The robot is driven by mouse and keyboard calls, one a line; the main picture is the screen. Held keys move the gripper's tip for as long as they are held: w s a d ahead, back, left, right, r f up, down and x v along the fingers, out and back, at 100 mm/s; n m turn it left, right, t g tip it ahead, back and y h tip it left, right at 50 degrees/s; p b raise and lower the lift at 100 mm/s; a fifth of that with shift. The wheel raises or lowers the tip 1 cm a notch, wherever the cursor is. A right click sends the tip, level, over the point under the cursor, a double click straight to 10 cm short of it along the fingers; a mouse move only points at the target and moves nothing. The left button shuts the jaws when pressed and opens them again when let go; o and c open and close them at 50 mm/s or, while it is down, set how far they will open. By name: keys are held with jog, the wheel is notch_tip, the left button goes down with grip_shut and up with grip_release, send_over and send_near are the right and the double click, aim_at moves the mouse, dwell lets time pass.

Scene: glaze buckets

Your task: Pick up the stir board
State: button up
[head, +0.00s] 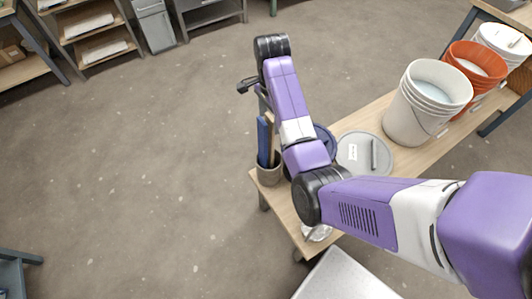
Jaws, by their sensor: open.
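One piece is blue (263,142) and one is bare wood (270,124); I cannot tell for sure which is the stir board. My gripper (245,86) is open and shows as a small dark shape just above and left of these pieces in the picture. Its fingertips are hard to make out, and I see nothing held in it. My arm hides part of the bench and pot area.
On the bench (358,119) lie a grey labelled lid (352,171) and a dark blue round thing (327,142), partly hidden. A white bucket (409,121), an orange bucket (465,77) and another white bucket (499,47) stand further right. The floor at left is clear.

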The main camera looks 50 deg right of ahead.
aim_at(271, 131)
jog(key=f+p, duration=0.1)
jog(key=f, duration=0.6)
jog(key=shift+d+f, duration=0.15)
jog(key=shift+d, duration=0.05)
grip_shut()
